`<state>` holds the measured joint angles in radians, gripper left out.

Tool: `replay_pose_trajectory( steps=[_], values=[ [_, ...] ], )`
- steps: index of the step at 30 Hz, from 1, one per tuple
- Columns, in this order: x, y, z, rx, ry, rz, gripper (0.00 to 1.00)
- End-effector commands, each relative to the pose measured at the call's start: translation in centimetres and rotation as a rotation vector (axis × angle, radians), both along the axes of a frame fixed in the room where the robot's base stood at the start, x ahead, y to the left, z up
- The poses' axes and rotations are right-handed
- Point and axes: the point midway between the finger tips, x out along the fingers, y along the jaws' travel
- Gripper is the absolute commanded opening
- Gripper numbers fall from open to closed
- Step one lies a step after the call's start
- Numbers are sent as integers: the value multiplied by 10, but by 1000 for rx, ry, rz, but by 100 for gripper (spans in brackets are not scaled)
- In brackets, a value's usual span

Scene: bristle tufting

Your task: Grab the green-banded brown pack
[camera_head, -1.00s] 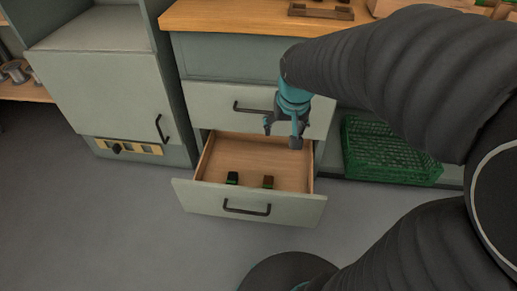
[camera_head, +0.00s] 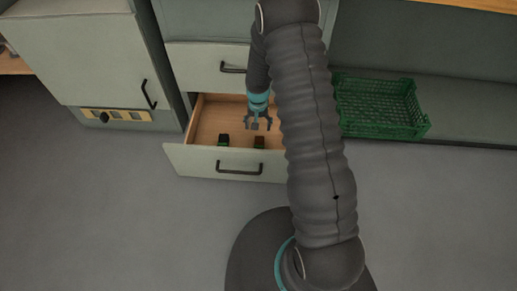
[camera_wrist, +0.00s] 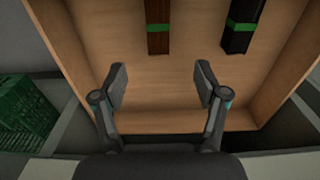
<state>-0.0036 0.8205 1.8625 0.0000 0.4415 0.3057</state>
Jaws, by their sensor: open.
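The green-banded brown pack (camera_head: 259,142) lies in the open drawer (camera_head: 178,158), toward its front. In the wrist view the brown pack (camera_wrist: 158,27) is at the top centre, with a green band across it, and its far end is cut off by the frame. A black pack with a green band (camera_head: 223,139) lies left of it in the head view; in the wrist view this black pack (camera_wrist: 239,27) is at the upper right. My gripper (camera_head: 260,126) is open and empty over the drawer. In the wrist view its fingertips (camera_wrist: 160,75) are spread, short of the brown pack.
A green crate (camera_head: 380,108) stands right of the drawer unit. A closed drawer (camera_head: 205,65) is above the open one. A cabinet (camera_head: 80,55) stands at the left. The drawer floor around the packs is bare.

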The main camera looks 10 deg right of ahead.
Motion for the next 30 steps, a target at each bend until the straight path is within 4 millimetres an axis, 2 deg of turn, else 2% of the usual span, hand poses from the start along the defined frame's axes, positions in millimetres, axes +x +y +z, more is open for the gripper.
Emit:
replay_pose_trajectory(
  steps=[1, 8, 18, 30],
  values=[
    [0, 0, -11, 0, 7, -4, 73],
    [-1, 0, -39, 0, 19, -13, 73],
    [-1, 0, -97, 0, 19, -12, 73],
    [-1, -2, -129, 0, 19, -12, 73]
  ],
)
